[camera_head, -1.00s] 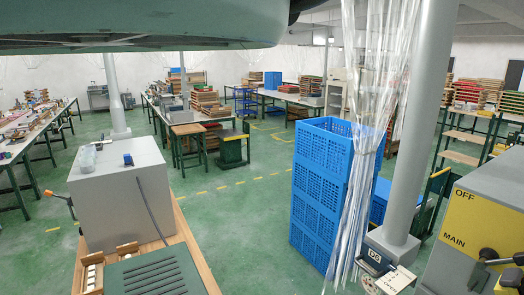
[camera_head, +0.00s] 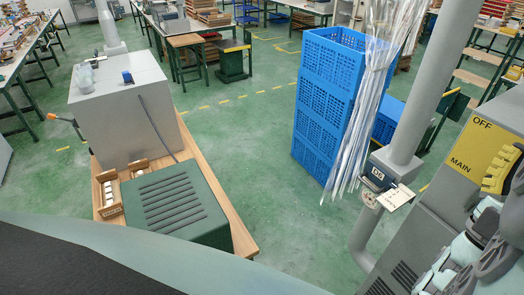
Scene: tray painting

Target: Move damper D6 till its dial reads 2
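Damper D6 has a dark label block reading D6 (camera_head: 377,175) on the grey pipe at right of centre. A small round part (camera_head: 370,198) and a tilted white card (camera_head: 397,197) sit just below it. The dial's reading is too small to make out.
The grey cabinet (camera_head: 420,225) with a yellow OFF/MAIN plate (camera_head: 470,150) stands right of the damper. Clear plastic strips (camera_head: 366,110) hang to its left, before stacked blue crates (camera_head: 322,110). A wooden bench (camera_head: 225,215) holds a grey box. Green floor between is open.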

